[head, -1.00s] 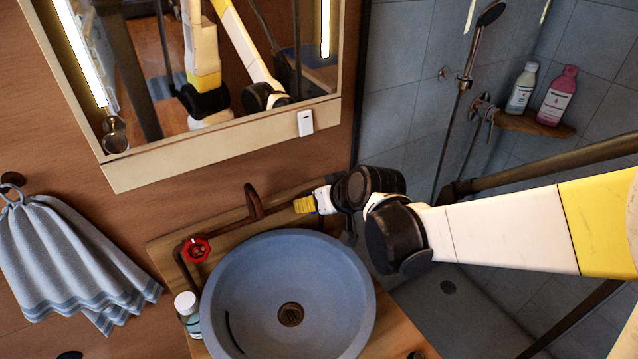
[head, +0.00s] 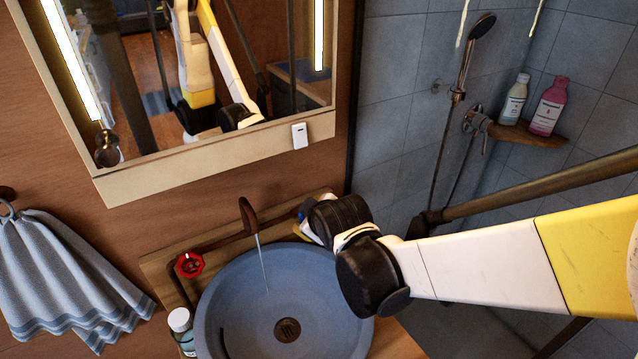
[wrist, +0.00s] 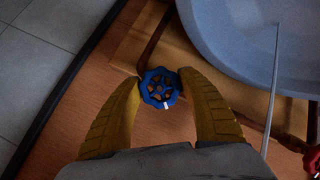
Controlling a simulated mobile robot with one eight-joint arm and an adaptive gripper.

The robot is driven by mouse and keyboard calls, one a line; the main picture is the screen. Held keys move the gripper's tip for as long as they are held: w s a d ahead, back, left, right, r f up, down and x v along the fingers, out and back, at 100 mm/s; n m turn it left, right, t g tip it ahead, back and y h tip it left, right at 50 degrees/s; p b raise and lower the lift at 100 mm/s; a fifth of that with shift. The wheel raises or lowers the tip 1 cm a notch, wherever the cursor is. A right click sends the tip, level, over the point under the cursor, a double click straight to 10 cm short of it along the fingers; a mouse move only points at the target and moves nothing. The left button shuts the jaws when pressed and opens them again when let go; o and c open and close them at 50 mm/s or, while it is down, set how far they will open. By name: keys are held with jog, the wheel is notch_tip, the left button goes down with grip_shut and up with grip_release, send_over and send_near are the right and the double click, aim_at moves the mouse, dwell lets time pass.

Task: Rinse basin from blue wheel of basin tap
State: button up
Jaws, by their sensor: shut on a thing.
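The blue wheel (wrist: 160,88) of the basin tap sits between the yellow fingertips of my gripper (wrist: 160,86) in the wrist view, and the fingers are shut on it. In the head view my wrist hides the blue wheel, at the right end of the tap pipe. The grey-blue round basin (head: 235,290) stands on a wooden counter. A thin stream of water (head: 262,262) falls from the brown tap spout (head: 246,215) into the basin; it also shows in the wrist view (wrist: 274,75). The drain (head: 287,330) is in the basin's bottom.
A red wheel (head: 190,264) is on the pipe left of the spout. A small bottle (head: 181,325) stands left of the basin. A mirror cabinet (head: 215,165) hangs above. A towel (head: 70,275) hangs at left. A shower with bottles on a shelf (head: 530,134) is at right.

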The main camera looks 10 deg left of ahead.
jog(key=shift+n+t+b, duration=0.35)
jog(key=shift+n+t, duration=0.15)
jog(key=shift+n, duration=0.8)
jog(key=o, duration=1.2)
jog(key=shift+s+r, duration=0.1)
jog(key=v, duration=1.2)
jog(key=shift+a, duration=0.15)
